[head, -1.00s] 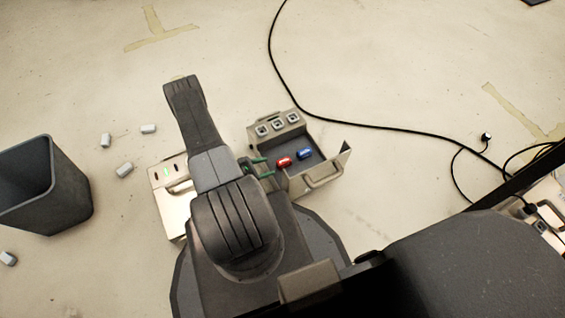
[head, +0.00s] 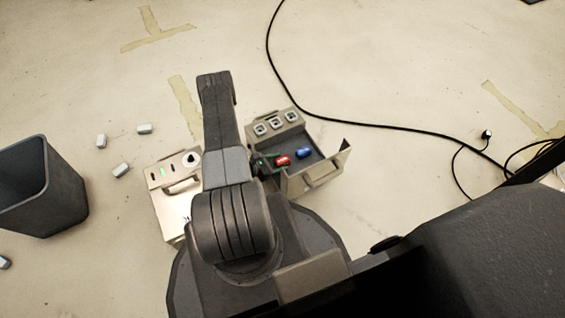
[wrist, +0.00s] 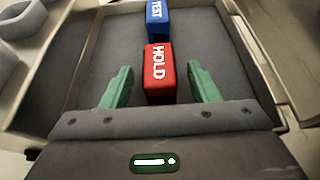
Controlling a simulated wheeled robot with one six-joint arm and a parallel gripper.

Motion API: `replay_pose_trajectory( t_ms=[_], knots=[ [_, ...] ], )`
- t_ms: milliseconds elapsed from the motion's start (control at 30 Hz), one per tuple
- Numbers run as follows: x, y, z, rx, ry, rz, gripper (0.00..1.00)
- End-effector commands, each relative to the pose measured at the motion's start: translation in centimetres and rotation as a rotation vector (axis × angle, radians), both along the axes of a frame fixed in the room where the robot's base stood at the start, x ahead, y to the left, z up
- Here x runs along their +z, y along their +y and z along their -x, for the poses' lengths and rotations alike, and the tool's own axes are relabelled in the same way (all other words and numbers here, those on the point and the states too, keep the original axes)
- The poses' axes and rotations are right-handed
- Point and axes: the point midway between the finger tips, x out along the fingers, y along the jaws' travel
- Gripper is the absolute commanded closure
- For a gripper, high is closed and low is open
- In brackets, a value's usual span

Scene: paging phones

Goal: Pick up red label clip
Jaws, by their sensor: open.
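The red label clip (wrist: 160,75), marked HOLD, lies on the dark floor of an open tray. It also shows in the head view (head: 283,160). My gripper (wrist: 161,88) is open, with one green finger on each side of the red clip's near part. A small gap shows on either side, and the fingers do not appear to touch it. In the head view my arm hides most of the gripper, and only a bit of green shows left of the clip.
A blue clip (wrist: 172,18), marked TEST, lies just beyond the red one. The tray (head: 331,157) has raised walls and several square sockets along its back. A beige box (head: 172,205) stands at left. A dark bin (head: 62,190) and several grey pieces are farther left. A black cable (head: 400,128) crosses the floor.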

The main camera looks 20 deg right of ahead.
Motion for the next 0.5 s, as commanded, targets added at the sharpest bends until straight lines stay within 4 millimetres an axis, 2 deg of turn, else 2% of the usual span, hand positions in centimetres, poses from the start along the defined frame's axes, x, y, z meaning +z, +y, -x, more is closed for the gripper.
replay_pose_trajectory(
  t_ms=[67, 300, 500],
  knots=[
    [0.02, 0.01, 0.00, 0.000, 0.000, 0.000, 0.45],
    [0.01, 0.03, 0.01, 0.000, 0.000, 0.000, 0.91],
    [0.02, 0.04, 0.02, 0.000, 0.000, 0.000, 0.93]
  ],
)
